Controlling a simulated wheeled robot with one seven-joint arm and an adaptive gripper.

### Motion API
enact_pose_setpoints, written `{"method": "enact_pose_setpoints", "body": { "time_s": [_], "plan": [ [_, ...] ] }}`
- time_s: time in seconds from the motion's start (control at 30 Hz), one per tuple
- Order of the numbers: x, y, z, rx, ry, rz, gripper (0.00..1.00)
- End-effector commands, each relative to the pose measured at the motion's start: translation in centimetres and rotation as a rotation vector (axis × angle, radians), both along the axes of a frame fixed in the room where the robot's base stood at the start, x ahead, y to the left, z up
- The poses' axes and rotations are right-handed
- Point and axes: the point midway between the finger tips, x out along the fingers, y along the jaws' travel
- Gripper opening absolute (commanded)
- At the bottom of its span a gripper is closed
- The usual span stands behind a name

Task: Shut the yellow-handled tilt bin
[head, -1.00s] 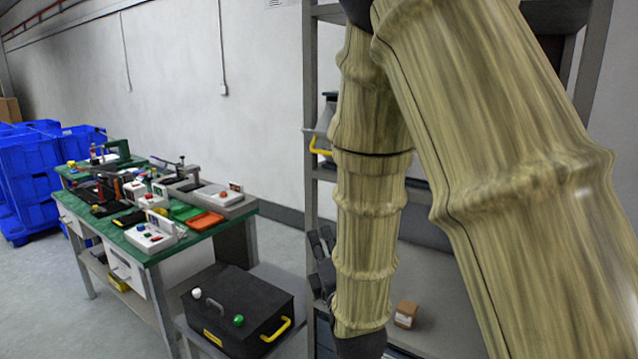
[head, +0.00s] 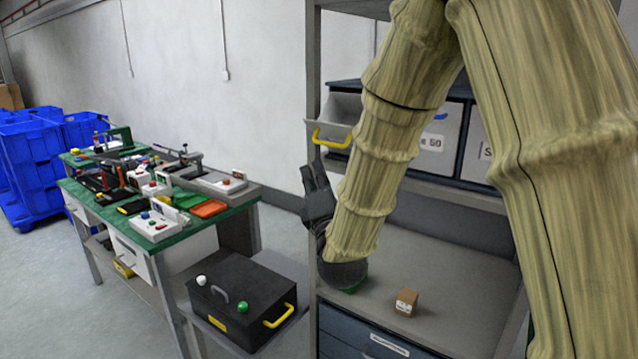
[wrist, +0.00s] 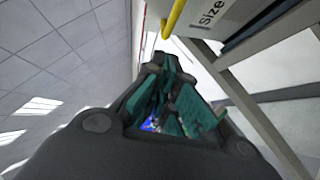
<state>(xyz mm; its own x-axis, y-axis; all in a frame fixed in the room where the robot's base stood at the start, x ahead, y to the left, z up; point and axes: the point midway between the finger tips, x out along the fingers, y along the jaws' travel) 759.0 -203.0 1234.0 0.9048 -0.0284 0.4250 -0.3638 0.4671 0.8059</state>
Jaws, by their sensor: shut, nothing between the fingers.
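The yellow-handled tilt bin (head: 341,107) sits at the left end of the rack's upper shelf. Its front is tilted outward and its top gap shows, so it stands open. Its yellow handle (head: 331,140) is on the front face; the handle also shows at the top of the wrist view (wrist: 174,18). My gripper (head: 308,178) is in front of the rack, below and slightly left of the handle, apart from it, fingers pointing up. In the wrist view my gripper (wrist: 165,75) has its fingers together, with nothing held. My arm hides part of the bin's right side.
Other grey bins (head: 436,138) stand shut to the right on the same shelf. A small cardboard box (head: 406,302) lies on the shelf below. A black case (head: 240,296) with a yellow handle stands left of the rack. A green-topped workbench (head: 150,236) is farther left.

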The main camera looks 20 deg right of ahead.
Motion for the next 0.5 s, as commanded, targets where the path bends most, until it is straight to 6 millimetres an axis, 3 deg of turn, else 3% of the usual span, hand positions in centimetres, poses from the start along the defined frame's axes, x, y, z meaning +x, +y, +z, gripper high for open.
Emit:
{"method": "enact_pose_setpoints", "body": {
  "time_s": [0.2, 0.5],
  "plan": [
    [1.3, -1.6, 1.7, 0.003, -0.001, -0.002, 0.0],
    [2.1, -2.5, 2.4, 0.001, 0.0, 0.001, 0.0]
  ]
}}
